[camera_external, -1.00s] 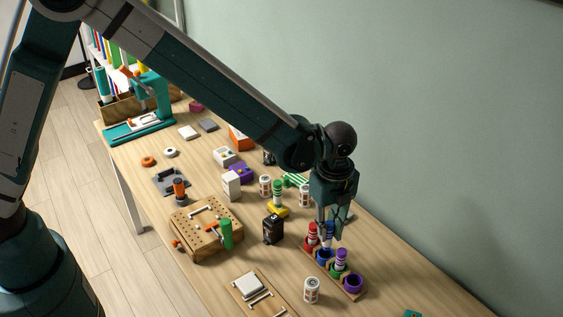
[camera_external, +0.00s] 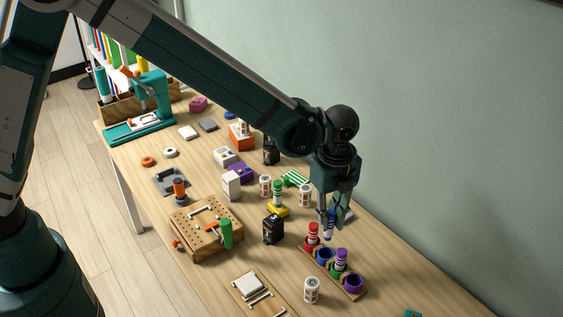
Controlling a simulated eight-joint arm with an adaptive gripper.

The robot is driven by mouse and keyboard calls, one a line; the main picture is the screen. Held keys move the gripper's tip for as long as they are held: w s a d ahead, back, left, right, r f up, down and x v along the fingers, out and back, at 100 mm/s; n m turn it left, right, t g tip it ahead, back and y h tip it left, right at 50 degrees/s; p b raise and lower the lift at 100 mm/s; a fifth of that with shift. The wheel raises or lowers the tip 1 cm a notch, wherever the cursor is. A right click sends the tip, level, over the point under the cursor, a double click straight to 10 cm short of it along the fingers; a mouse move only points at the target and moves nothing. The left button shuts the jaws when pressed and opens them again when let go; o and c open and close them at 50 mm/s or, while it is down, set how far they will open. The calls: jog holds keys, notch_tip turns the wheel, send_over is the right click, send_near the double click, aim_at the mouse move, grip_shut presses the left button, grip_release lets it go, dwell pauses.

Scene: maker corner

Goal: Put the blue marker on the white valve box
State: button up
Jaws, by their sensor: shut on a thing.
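The blue marker (camera_external: 330,228) has a blue-and-white striped body and hangs upright in my gripper (camera_external: 334,212), which is shut on it. It is just above the blue cup (camera_external: 325,254) of the wooden marker rack (camera_external: 348,292). The white valve box (camera_external: 223,155), a low white box with small dark and yellow-green details on top, sits further back on the table, left of my gripper. Its top looks clear. A similar purple box (camera_external: 241,172) stands close in front of it.
The rack also holds a red marker (camera_external: 312,233) and a purple-striped marker (camera_external: 341,257). A taller white box (camera_external: 231,185), a black container (camera_external: 273,229), white spools and a green-striped marker (camera_external: 277,190) stand between the rack and the white valve box.

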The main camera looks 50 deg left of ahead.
notch_tip(320, 180, up, 14)
jog(key=s+a+p, duration=0.4)
jog(key=a, duration=1.7)
jog(key=s+a+p, duration=0.3)
jog(key=a+p, duration=0.1)
jog(key=a, duration=1.6)
jog(key=shift+f+b, duration=0.3)
jog(key=shift+f, duration=2.4)
jog(key=shift+f, duration=0.15)
jog(key=shift+f, duration=2.8)
jog(key=shift+f, duration=0.15)
